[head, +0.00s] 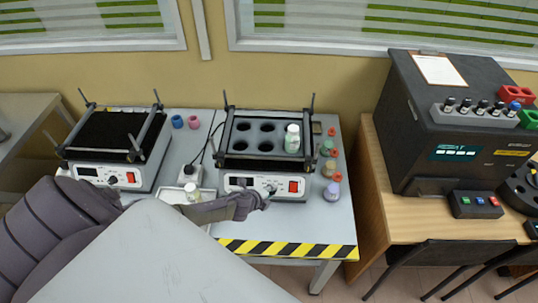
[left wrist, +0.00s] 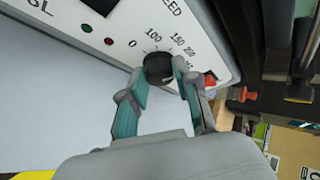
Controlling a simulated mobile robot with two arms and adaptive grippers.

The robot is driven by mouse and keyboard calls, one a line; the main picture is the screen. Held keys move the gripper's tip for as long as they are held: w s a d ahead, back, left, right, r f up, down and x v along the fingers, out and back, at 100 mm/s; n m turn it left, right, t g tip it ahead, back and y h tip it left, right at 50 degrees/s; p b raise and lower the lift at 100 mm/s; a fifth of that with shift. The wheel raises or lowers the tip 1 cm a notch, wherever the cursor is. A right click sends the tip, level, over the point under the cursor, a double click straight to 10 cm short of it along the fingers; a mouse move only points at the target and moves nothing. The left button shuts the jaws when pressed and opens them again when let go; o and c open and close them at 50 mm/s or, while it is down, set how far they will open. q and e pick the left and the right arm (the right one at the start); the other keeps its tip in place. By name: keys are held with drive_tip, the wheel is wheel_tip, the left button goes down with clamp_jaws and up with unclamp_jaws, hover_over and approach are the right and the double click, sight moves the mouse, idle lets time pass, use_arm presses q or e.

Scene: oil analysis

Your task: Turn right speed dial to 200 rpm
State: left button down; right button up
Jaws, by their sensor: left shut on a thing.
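The right shaker (head: 240,184) stands on the grey table with a white front panel, a small dark display and a red switch (head: 294,186). Its black speed dial (left wrist: 158,68) shows in the left wrist view, below printed marks 0, 100, 150 and a partly cut-off higher one. My left gripper (head: 258,200) reaches the front panel from the left; its two teal-padded fingers, seen in the left wrist view (left wrist: 166,88), are shut on the dial from both sides. I cannot tell where the dial's pointer stands. My right gripper is not in view.
A second shaker (head: 100,170) stands to the left. A capped bottle (head: 292,138) sits in the right shaker's rack. Small coloured caps and vials line the table's right side. A striped strip (head: 290,249) marks the front edge. A dark analyser (head: 440,130) stands on the wooden table at right.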

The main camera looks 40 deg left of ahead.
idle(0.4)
use_arm(q)
drive_tip(key=c, duration=0.8)
unclamp_jaws()
drive_tip(key=shift+c, duration=0.2)
drive_tip(key=v, duration=1.2)
drive_tip(key=shift+w, duration=0.1)
